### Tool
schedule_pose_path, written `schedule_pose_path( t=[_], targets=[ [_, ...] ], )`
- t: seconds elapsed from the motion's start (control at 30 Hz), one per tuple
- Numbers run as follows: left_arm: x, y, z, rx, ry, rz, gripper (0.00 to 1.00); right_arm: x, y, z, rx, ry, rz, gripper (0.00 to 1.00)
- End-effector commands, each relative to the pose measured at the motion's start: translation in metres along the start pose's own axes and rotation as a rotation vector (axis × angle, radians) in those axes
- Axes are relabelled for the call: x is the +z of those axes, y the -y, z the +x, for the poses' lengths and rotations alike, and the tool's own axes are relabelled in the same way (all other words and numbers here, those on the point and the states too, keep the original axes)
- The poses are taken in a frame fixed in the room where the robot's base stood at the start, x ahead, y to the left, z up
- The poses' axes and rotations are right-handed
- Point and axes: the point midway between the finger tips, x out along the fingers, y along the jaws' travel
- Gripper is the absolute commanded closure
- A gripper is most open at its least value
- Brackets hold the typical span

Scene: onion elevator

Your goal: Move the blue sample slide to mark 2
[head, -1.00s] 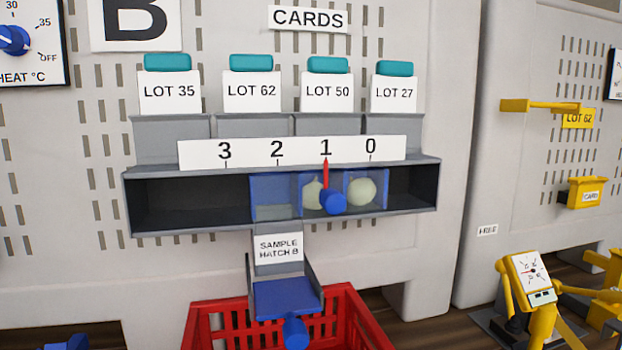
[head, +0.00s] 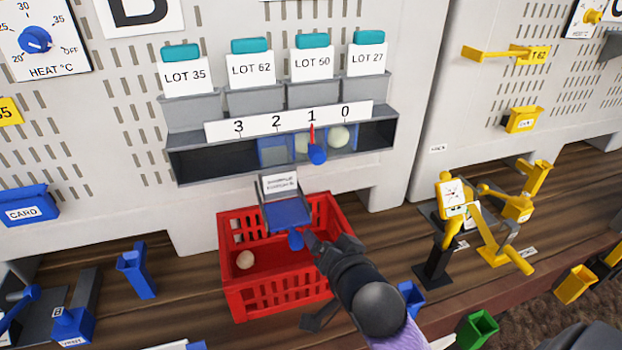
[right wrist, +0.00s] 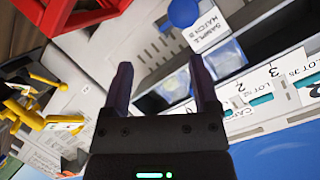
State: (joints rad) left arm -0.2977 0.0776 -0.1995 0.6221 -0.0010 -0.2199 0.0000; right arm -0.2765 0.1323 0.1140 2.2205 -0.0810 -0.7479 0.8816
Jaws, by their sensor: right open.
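The blue sample slide (head: 276,151) sits in the dark channel under the number strip (head: 288,121). Its red pointer (head: 311,134) stands at mark 1, above its round blue knob (head: 317,154). My right gripper (head: 309,239) is below the slide, beside the blue handle (head: 295,239) of the sample hatch (head: 287,212). In the right wrist view my right gripper (right wrist: 163,82) is open with nothing between its fingers; the slide (right wrist: 226,58) shows beyond them. My left gripper is out of view.
A red crate (head: 236,297) with a pale onion (head: 245,260) stands under the hatch. Card holders (head: 255,100) line the panel above the channel. A yellow gauge stand (head: 453,199) is to the right. Blue fixtures (head: 136,270) stand at the left.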

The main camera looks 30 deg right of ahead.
Motion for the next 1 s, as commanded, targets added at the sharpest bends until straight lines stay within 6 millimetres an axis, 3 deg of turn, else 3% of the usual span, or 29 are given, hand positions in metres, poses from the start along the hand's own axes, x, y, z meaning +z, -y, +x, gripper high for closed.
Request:
schedule_pose_path(
  t=[0.03,0.1,0.2,0.27,0.63,0.8,1.0],
  targets=[
    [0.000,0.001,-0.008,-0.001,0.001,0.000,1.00,-0.032,0.015,-0.002,-0.054,-0.090,0.088,0.23],
    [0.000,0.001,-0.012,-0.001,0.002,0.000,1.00,-0.067,0.029,-0.006,-0.135,-0.196,0.207,0.23],
    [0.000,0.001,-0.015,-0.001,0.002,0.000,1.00,-0.094,0.041,-0.010,-0.209,-0.272,0.300,0.23],
    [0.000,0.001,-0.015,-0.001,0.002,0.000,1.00,-0.099,0.043,-0.005,-0.221,-0.282,0.315,0.23],
    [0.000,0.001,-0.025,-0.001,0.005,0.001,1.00,-0.120,0.055,0.068,-0.217,-0.279,0.315,0.23],
    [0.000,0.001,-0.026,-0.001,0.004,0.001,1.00,-0.123,0.056,0.081,-0.216,-0.279,0.313,0.23],
    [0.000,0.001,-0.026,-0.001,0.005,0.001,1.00,-0.123,0.056,0.082,-0.216,-0.279,0.313,0.23]
  ],
)
